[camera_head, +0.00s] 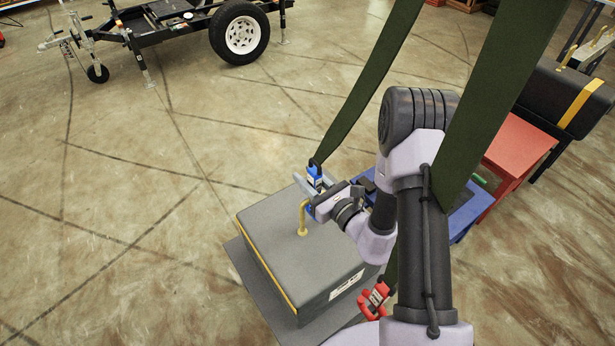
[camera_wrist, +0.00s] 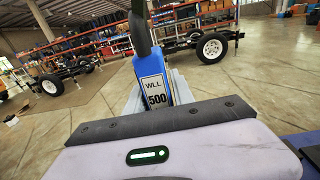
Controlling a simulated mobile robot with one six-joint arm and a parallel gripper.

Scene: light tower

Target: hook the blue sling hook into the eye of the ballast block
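The ballast block (camera_head: 300,240) is a grey box with a yellow edge stripe. It stands on a dark flat base. Its yellow eye (camera_head: 303,218) rises from the top face. The blue sling hook (camera_head: 315,176) hangs on a dark green sling, just behind the eye in the head view. My gripper (camera_head: 309,184) is closed around the hook's blue body, which reads "WLL 500" in the wrist view (camera_wrist: 153,82). The hook's lower end is hidden behind my gripper. I cannot tell whether it touches the eye.
A red hook (camera_head: 375,299) hangs by the block's right side on another green sling (camera_head: 500,100). A blue table (camera_head: 465,215) and a red table (camera_head: 518,148) stand to the right. A trailer (camera_head: 170,20) stands at the back. The floor on the left is clear.

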